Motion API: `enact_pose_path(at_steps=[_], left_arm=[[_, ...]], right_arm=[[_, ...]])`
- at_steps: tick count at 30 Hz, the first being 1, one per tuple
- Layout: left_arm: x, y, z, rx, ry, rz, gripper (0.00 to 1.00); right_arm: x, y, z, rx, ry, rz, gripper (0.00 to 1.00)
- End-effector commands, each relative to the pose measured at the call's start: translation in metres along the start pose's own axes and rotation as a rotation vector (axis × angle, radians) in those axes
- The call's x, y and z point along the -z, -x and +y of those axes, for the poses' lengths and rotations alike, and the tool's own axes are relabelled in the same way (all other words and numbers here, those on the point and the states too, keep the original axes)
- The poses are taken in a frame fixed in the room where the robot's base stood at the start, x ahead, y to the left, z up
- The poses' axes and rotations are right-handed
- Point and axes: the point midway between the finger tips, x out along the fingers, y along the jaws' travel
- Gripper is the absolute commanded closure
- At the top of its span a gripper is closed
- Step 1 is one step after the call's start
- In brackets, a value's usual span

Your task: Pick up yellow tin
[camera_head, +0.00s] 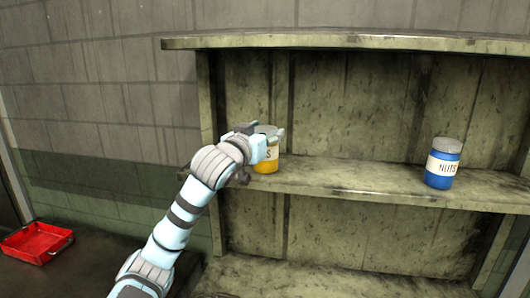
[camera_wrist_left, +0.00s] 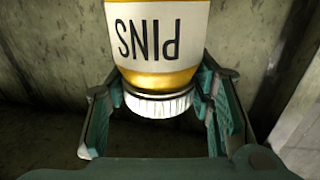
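The yellow tin (camera_head: 265,167) stands upright on the middle shelf at its left end, partly hidden behind my left gripper (camera_head: 267,140). In the left wrist view the tin (camera_wrist_left: 160,45) appears upside down, with a white label reading PINS and a pale ribbed lid. The left gripper (camera_wrist_left: 158,100) has its two teal fingers spread, one on each side of the tin near the lid. Small gaps show beside the lid, and the right finger looks very close to the tin. My right gripper is in neither view.
A blue tin labelled NUTS (camera_head: 442,165) stands on the right of the same worn greenish shelf (camera_head: 340,183). The shelf between the tins is clear. An upper board (camera_head: 350,42) runs above. A red tray (camera_head: 37,243) lies at the lower left.

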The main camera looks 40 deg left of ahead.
Motion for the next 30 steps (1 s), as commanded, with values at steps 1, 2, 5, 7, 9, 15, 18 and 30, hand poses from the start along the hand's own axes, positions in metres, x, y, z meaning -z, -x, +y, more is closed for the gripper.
enact_pose_path(at_steps=[1,2,5,7,9,15,18,30], left_arm=[[0.000,0.000,0.000,0.000,0.001,-0.001,0.69],[0.000,0.000,0.000,0.000,0.001,-0.001,0.74],[-0.001,0.000,0.000,0.000,0.001,-0.002,0.90],[-0.001,0.000,0.000,-0.001,0.001,-0.002,1.00],[0.000,0.000,0.000,-0.001,0.001,-0.001,1.00],[0.001,0.000,0.000,-0.001,0.002,-0.002,1.00],[0.009,0.000,0.000,0.001,0.003,-0.001,1.00],[0.096,0.000,0.000,0.000,0.003,0.002,1.00]], right_arm=[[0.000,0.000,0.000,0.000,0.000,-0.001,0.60],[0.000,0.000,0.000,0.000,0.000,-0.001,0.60],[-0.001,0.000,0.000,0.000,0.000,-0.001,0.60],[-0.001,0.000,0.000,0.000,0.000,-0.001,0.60],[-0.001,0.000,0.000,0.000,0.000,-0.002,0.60],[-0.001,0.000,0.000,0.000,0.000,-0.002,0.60],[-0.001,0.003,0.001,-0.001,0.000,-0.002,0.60],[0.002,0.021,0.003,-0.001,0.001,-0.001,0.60]])
